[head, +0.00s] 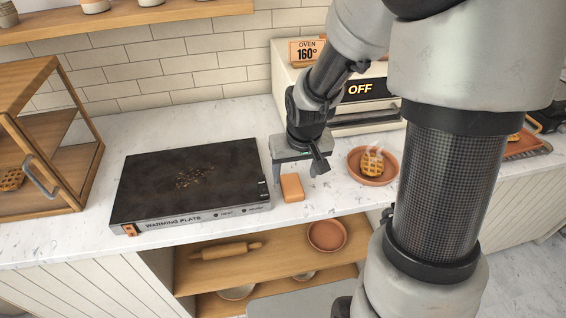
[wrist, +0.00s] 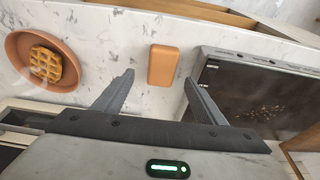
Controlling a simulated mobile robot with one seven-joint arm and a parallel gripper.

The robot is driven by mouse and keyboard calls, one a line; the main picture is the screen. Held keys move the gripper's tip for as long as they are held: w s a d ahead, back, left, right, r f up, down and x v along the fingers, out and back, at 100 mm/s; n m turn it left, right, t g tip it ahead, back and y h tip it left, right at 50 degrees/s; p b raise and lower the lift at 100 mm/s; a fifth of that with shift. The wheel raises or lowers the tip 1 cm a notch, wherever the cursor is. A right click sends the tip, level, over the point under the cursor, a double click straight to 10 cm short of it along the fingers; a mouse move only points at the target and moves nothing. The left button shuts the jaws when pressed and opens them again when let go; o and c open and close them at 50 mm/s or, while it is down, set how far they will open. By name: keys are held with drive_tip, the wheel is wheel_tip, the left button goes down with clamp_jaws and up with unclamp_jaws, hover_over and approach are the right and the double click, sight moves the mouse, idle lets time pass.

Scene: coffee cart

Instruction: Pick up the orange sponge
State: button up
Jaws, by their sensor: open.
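The orange sponge (head: 292,188) is a small rounded block lying on the white marble counter, just right of the warming plate. In the wrist view the sponge (wrist: 163,66) lies ahead of the fingertips, between their lines. My gripper (head: 298,174) is open and empty, pointing down over the counter close behind the sponge. In the wrist view its two fingers (wrist: 158,82) are spread wide, one to each side of the sponge's width. I cannot tell the exact height of the fingertips above the counter. Nothing hides the sponge in the wrist view.
The dark warming plate (head: 190,180) with crumbs stands close left of the sponge. A terracotta plate (head: 352,172) with a waffle (head: 372,164) is to the right. The oven (head: 284,88) stands behind. The counter's front edge is near the sponge, with open shelves (head: 275,262) below.

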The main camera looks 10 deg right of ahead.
sight(292, 185)
drive_tip(key=shift+a+b+x, duration=0.2)
drive_tip(key=shift+b+x, duration=0.15)
drive_tip(key=shift+x, duration=2.6)
drive_tip(key=c, duration=1.1)
wheel_tip(292, 185, up, 10)
drive_tip(key=shift+r+p, duration=0.1)
drive_tip(key=shift+p, duration=0.6)
drive_tip(key=o, duration=0.5)
drive_tip(key=shift+c, duration=0.2)
drive_tip(key=c, duration=0.4)
